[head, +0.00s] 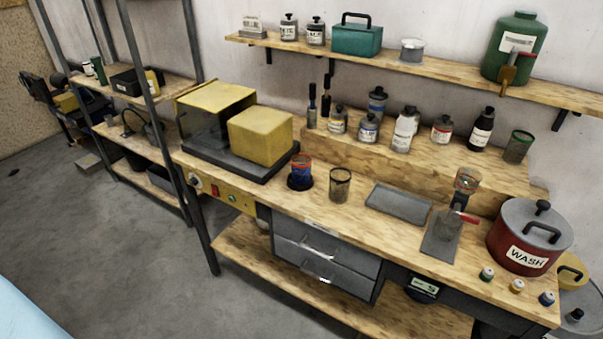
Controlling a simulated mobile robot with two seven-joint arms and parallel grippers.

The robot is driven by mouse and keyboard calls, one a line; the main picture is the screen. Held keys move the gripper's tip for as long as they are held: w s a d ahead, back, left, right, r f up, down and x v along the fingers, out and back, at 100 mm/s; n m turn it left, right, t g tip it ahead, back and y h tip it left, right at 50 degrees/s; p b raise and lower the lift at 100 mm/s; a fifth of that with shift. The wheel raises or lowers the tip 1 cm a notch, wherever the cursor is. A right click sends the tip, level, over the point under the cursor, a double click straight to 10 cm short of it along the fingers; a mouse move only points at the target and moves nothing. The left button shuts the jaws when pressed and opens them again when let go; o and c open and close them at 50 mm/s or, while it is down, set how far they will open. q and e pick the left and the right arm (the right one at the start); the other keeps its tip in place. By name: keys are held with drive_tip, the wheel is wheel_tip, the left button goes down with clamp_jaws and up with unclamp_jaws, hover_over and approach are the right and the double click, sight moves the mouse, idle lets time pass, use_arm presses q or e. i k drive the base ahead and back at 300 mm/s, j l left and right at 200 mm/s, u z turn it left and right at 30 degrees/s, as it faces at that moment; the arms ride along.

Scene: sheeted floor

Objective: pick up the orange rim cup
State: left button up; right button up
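A cup with an orange-red rim (301,168) stands upright on the wooden workbench (390,232), in front of the yellow block. Its lower part looks blue and dark, and it seems to sit in or on a dark round base. A similar see-through cup with a dark rim (340,185) stands close to its right, with a small gap between them. Neither of my grippers is in view.
A yellow block (261,136) on a dark plate is behind the cups. A grey tray (399,204) lies to their right. A red pot marked WASH (521,250) stands at the right end. Several bottles line the raised shelf behind. Grey floor (130,260) is clear in front.

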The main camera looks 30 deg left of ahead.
sight(300, 163)
drive_tip(key=i+j+u, duration=0.1)
drive_tip(key=j, duration=0.55)
drive_tip(key=j+u, duration=0.1)
drive_tip(key=j, duration=0.5)
drive_tip(key=i, duration=0.05)
